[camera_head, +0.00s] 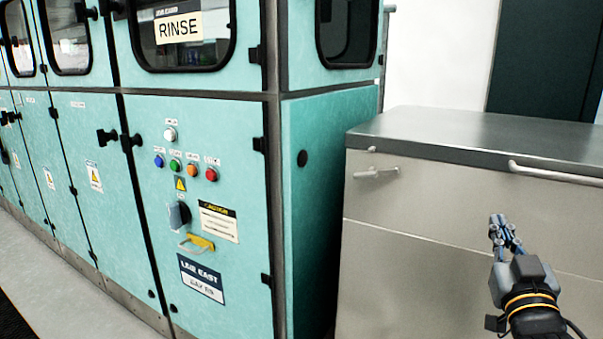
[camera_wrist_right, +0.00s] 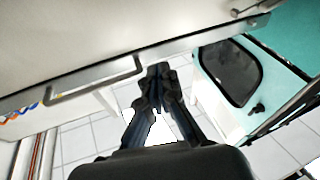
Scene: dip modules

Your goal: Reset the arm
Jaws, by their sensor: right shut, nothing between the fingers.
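My right gripper (camera_head: 499,222) is at the lower right of the head view, raised in front of the grey cabinet and pointing up. Its fingers are together with nothing between them. In the right wrist view the same gripper (camera_wrist_right: 158,72) shows its two fingertips meeting, with tiled floor seen behind. My left gripper and left arm are not in the head view.
A teal machine (camera_head: 232,135) labelled RINSE fills the left, with coloured buttons, a dark rotary switch (camera_head: 179,215) and a yellow handle (camera_head: 198,242). A grey metal-topped cabinet (camera_head: 420,240) with bar handles stands at right. Floor (camera_head: 50,290) is free at lower left.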

